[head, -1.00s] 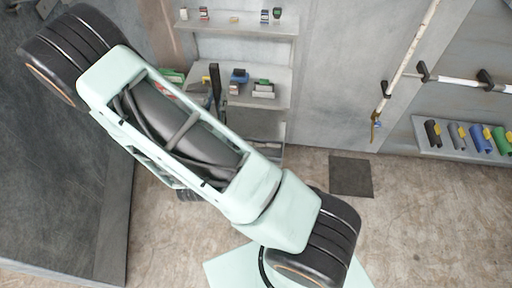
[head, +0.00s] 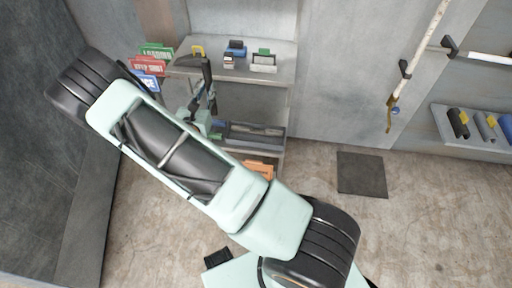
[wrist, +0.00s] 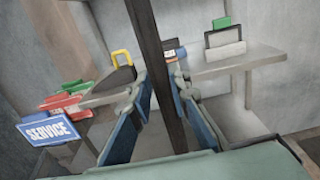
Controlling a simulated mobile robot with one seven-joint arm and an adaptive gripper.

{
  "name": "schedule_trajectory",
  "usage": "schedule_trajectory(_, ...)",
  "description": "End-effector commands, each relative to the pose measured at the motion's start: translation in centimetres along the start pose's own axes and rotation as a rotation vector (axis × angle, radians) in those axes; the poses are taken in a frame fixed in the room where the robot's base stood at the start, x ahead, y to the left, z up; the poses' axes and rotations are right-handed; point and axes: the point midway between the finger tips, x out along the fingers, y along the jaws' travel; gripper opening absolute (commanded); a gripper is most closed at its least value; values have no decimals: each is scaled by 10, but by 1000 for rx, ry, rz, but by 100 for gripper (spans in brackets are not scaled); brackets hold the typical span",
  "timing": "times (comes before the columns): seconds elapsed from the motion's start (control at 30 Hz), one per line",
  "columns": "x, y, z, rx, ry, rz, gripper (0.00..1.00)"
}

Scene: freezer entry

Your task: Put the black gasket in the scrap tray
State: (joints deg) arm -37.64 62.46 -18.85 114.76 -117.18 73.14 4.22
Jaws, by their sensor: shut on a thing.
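My gripper (head: 204,98) is shut on the black gasket (head: 207,73), a long dark strip that stands nearly upright. In the wrist view the gasket (wrist: 163,55) rises between the blue-grey fingers of my gripper (wrist: 160,88) and runs out of the top of the picture. In the head view the gripper and gasket are in front of the shelf unit. A dark grey tray (head: 273,132) with dark contents is on the lower shelf, partly behind my gripper. I cannot tell whether it is the scrap tray.
The upper shelf (head: 284,50) holds a yellow-handled dark item (head: 194,60), a blue item (head: 235,48) and a white block (head: 263,66). An orange item (head: 259,170) is below. Coloured signs, one reading SERVICE (wrist: 50,129), are at the left. Open floor (head: 315,185) lies right.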

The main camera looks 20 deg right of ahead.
Motion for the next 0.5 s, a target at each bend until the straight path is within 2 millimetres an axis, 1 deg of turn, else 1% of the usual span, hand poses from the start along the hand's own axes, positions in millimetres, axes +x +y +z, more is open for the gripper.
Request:
schedule_trajectory(0.03, 7, 4, -25, 1, -4, -1, 0)
schedule_trajectory(0.1, 16, 9, -40, 0, -3, -1, 0)
schedule_trajectory(0.2, 26, 15, -57, -1, -4, -1, 0)
schedule_trajectory(0.3, 32, 20, -68, -2, -4, 1, 0)
schedule_trajectory(0.4, 36, 23, -73, -3, -3, 1, 0)
schedule_trajectory(0.5, 39, 18, -77, -5, -3, 0, 0)
